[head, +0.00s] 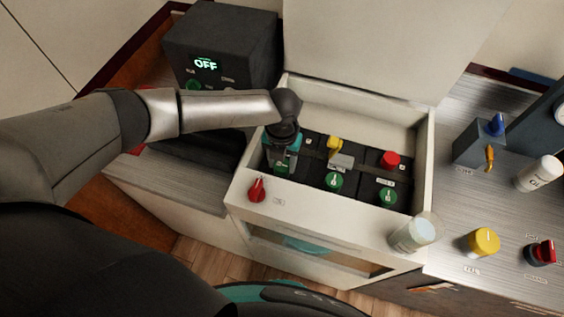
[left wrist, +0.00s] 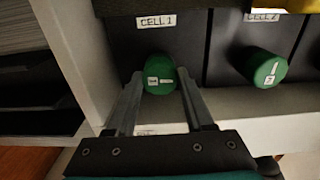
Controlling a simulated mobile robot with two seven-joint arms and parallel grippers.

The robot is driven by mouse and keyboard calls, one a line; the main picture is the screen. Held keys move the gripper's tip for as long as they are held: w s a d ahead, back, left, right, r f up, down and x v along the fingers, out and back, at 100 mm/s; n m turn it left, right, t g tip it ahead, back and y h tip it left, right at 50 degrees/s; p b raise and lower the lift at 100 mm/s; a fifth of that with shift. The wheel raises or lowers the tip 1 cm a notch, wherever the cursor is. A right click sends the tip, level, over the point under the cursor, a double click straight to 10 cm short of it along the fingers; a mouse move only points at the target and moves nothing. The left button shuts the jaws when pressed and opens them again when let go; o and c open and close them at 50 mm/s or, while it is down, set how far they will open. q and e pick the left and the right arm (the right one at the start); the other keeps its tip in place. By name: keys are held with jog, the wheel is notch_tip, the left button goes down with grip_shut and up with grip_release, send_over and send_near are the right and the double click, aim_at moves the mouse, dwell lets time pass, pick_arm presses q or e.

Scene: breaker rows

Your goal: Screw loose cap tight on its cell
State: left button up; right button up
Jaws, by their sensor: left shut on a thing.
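A row of cells sits in an open white box (head: 245,178). Cell 1 (left wrist: 130,38) has a green cap (left wrist: 160,78) with a white mark lying roughly sideways. My left gripper (left wrist: 160,74) is shut on this cap, one finger at each side; in the head view the gripper hides much of cell 1. Cell 2 (left wrist: 228,40) has a green cap (left wrist: 266,68) with its mark nearer upright; this cap also shows in the head view (head: 334,181). The third cell has a green cap (head: 388,197). My right gripper is not in view.
A yellow knob (head: 334,142) and a red knob (head: 390,158) stand at the cells' back. A red switch (head: 257,190) is on the box's front ledge, a white jar (head: 413,232) at its right corner. A dark unit (head: 222,45) reading OFF stands behind left.

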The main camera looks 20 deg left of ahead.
pick_arm(q)
jog(key=shift+m, duration=0.7)
jog(key=o, duration=1.3)
jog(key=shift+o, duration=0.2)
jog(key=shift+r, duration=0.1)
notch_tip(320, 180, up, 15)
jog(key=p, duration=0.1)
jog(key=shift+s, duration=0.1)
